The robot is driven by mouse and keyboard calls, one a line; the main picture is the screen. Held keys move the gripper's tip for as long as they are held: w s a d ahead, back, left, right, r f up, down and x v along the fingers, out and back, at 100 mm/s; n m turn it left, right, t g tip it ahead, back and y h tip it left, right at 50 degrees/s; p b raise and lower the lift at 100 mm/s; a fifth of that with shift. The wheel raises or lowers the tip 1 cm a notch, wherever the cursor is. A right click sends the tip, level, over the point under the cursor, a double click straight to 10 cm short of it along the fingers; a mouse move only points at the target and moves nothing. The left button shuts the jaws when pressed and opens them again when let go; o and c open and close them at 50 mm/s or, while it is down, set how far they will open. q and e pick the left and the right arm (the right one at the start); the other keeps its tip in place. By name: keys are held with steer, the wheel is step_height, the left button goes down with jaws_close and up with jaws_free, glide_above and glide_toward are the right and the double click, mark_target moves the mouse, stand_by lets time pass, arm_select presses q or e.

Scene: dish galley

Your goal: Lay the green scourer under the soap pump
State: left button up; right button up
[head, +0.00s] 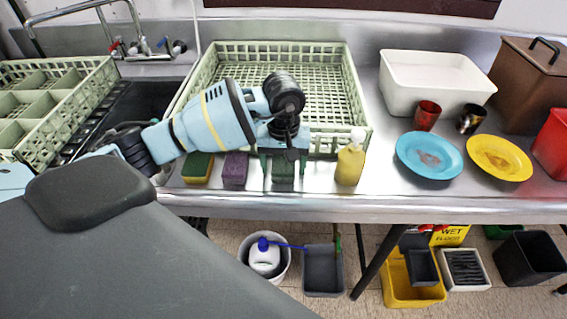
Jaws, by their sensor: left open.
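A dark green scourer (283,175) stands on the steel counter near its front edge, in a row with a purple scourer (235,170) and a yellow-and-green sponge (198,168). The yellow soap pump (349,164) with a white top stands upright on the counter to the right of the green scourer, apart from it. My left gripper (283,170) is open and points down at the green scourer, with one finger on either side of it in the picture. I cannot tell whether the fingers touch it. The gripper hides the scourer's upper part. My right gripper is not in view.
A pale green dish rack (355,95) stands behind the row. A blue plate (429,156), a yellow plate (499,158), two cups and a white tub (435,85) are to the right. Counter between pump and blue plate is clear. Bins stand on the floor below.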

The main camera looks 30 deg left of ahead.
mark_target(284, 164)
arm_select(q)
steer(key=shift+r, duration=0.25)
step_height(284, 164, up, 12)
stand_by(0.3)
steer(key=shift+f, duration=0.15)
